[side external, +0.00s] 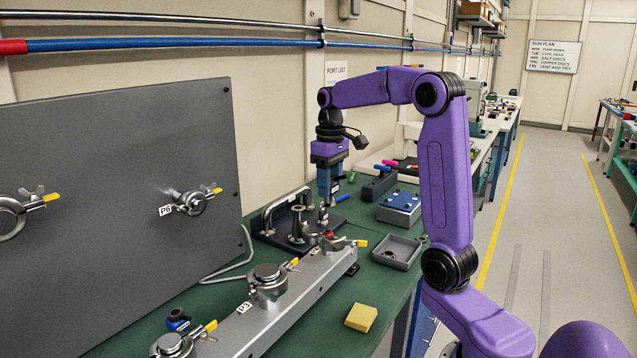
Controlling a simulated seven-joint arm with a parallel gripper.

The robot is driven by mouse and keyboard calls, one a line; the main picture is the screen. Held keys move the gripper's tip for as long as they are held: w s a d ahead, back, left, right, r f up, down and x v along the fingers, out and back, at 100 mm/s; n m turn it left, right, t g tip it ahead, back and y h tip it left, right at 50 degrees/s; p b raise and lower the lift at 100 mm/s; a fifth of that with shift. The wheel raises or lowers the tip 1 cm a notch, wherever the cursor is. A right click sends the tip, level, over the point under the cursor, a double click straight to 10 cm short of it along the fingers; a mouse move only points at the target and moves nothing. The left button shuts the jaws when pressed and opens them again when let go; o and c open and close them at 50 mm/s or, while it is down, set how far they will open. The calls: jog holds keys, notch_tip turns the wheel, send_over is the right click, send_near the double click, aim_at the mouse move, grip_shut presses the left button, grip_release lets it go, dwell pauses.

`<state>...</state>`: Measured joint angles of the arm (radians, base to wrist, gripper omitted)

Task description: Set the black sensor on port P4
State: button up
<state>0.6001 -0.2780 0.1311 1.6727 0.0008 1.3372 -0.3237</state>
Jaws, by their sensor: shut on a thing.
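My gripper (324,198) points down over the green bench, at the back end of the metal rail. It is shut on a small grey metal fitting (323,215), mostly hidden by the fingers; I cannot tell whether this is the black sensor. The metal rail (310,285) carries several clamped ports. One port (267,280) has the tag P3 (243,307). Farther back, a port (333,243) has a red spot and a yellow-ended clamp handle; no tag is readable on it, so I cannot confirm it is P4. The held fitting is behind this port and apart from it.
A dark stand (265,226) with bent pipe and flanges is beside my gripper. A grey tray (397,252), a blue-topped box (399,208) and a yellow block (361,317) lie right of the rail. A grey panel (120,150) with port P6 (190,201) rises at left.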

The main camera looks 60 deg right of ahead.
aim_at(329, 203)
jog(key=shift+f, duration=3.1)
jog(key=shift+f, duration=0.6)
jog(key=o, duration=1.2)
jog(key=shift+o, duration=0.2)
notch_tip(329, 203, up, 17)
jog(key=shift+r, duration=0.2)
